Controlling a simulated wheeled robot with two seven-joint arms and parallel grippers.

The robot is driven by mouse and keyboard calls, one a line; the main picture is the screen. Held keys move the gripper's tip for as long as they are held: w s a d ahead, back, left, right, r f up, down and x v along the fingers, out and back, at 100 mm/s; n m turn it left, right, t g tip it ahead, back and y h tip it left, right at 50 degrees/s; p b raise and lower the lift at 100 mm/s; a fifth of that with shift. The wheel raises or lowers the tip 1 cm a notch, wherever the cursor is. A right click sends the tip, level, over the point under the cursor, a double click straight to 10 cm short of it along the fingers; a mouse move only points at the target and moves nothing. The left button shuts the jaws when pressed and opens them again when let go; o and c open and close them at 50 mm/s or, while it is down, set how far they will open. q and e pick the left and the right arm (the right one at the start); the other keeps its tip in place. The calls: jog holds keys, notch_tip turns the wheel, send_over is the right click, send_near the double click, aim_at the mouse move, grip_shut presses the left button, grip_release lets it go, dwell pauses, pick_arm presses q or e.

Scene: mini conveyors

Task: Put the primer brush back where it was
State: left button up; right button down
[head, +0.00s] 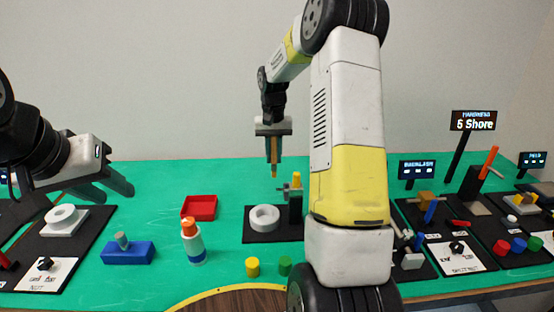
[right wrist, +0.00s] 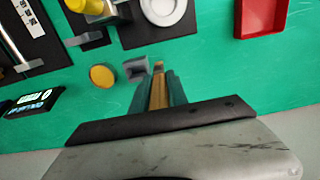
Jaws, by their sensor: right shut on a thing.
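My right gripper (head: 273,172) points down above the green table, behind the black pad with the white ring. It is shut on a slim tan piece (head: 273,160), which seems to be the primer brush. In the right wrist view the same piece (right wrist: 157,90) sits between the fingers (right wrist: 160,80). A small grey block with a darker top (right wrist: 137,68) stands on the table close to its tip; I cannot tell whether they touch. My left gripper (head: 117,196) is at the left, open and empty.
A white ring (head: 265,217) and a red tray (head: 200,207) are nearby. A yellow disc (right wrist: 102,77) lies beside the grey block. A blue block (head: 128,252) and an orange-topped bottle (head: 193,242) stand in front. My right arm hides part of the table.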

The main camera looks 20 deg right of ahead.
jog(key=d+f, duration=0.4)
jog(key=d, duration=0.2)
jog(key=shift+d, duration=0.4)
jog(key=shift+f, duration=0.2)
jog(key=shift+s+f, duration=0.1)
jog(key=shift+f, duration=0.35)
jog(key=c, duration=1.3)
grip_release()
